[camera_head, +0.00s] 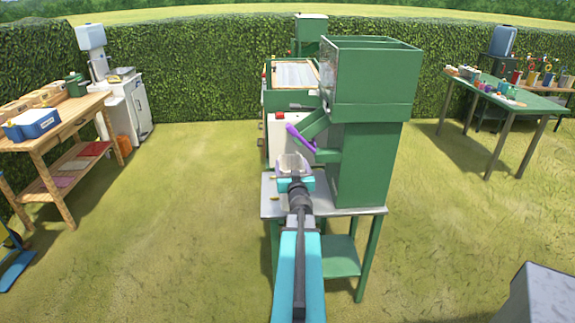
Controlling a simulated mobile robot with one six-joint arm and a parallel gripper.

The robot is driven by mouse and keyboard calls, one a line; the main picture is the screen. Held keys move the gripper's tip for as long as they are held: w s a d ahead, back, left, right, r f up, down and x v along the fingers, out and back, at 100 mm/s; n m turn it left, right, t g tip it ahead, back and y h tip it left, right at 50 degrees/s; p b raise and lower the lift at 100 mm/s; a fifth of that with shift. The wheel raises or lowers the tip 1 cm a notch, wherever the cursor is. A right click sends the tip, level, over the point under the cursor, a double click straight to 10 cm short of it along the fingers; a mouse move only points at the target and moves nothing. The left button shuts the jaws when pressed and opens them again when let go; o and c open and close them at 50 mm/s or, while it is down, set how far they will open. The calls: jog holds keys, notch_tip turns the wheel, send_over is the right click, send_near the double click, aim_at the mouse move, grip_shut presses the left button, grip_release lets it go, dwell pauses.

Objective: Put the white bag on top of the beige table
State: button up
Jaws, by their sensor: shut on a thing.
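My gripper (293,167) is in the middle of the view, at the end of my cyan arm, in front of the green machine's spout. It is shut on a small whitish thing that looks like the white bag (292,160); the gripper partly hides it, and its shape is hard to make out. It appears above the machine's grey shelf; I cannot tell if it touches it. The beige wooden table (76,114) stands at the far left, well away from my gripper.
The green machine (372,85) has a purple handle (300,138) close to my gripper, and small yellowish bits lie on its grey shelf (345,199). A blue box (32,127) and wooden trays occupy the beige table. Grass (195,190) is clear between. A green table (520,105) stands right.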

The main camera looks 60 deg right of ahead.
jog(key=w+a+r+n+t+y, duration=0.1)
jog(key=w+a+n+t+y, duration=0.15)
jog(key=w+a+y, duration=0.6)
jog(key=w+a+r+n+t+y, duration=0.15)
jog(key=w+a+n, duration=0.35)
jog(key=a, duration=0.9)
jog(key=w+a+n+t+y, duration=0.3)
jog(key=w+a+y, duration=0.1)
jog(key=w+a, duration=0.6)
jog(key=s+a+f+n+g+y, duration=0.2)
jog(key=a+n+g+y, duration=0.2)
jog(key=a, duration=1.4)
jog(key=s+a+f+n+g+y, duration=0.2)
jog(key=a+n+g+y, duration=0.2)
jog(key=a+y, duration=0.6)
jog(key=a+n, duration=0.2)
jog(key=a, duration=0.6)
jog(key=shift+a+f+y, duration=0.25)
jog(key=shift+f+y, duration=0.1)
jog(key=shift+y, duration=0.05)
jog(key=shift+d+n, duration=0.15)
jog(key=shift+n, duration=0.1)
